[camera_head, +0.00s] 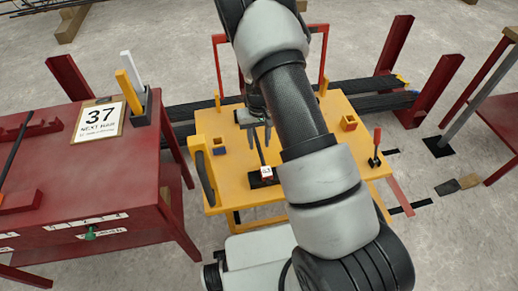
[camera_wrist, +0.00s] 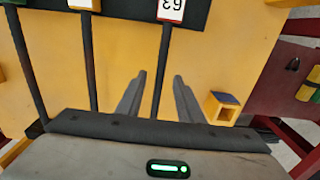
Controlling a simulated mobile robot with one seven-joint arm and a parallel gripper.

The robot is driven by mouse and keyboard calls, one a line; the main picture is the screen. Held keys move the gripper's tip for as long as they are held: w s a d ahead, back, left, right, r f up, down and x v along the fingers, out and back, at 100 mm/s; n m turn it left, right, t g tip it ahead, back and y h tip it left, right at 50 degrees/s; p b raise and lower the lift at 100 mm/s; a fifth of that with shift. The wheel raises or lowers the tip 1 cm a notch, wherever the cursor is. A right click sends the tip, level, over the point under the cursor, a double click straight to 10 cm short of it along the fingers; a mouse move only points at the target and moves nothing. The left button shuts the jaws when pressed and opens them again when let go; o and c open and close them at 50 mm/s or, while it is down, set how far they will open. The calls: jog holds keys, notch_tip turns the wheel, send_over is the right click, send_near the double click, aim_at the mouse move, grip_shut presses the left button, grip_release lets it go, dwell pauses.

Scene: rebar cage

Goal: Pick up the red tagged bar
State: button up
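The red tagged bar (camera_wrist: 163,60) is a thin dark rod. Its red-edged white tag (camera_wrist: 171,10) shows an upside-down number at the top of the wrist view; the tag also shows on the yellow table in the head view (camera_head: 266,172). My gripper (camera_wrist: 160,76) is open, with one grey finger on each side of the bar as seen from the wrist. I cannot tell whether the fingers are level with it or above it. In the head view my gripper (camera_head: 259,139) is over the table, partly hidden by my arm.
An orange-tagged bar (camera_wrist: 88,60) and a green-tagged bar (camera_wrist: 25,75) lie left of it in the wrist view. A yellow block with a blue top (camera_wrist: 221,106) stands at right. A red bench (camera_head: 90,180) with a "37" sign (camera_head: 100,120) is left of the yellow table (camera_head: 235,190).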

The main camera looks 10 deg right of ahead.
jog(key=shift+f, duration=0.95)
grip_shut()
jog(key=shift+w+r, duration=0.1)
dwell(0.5)
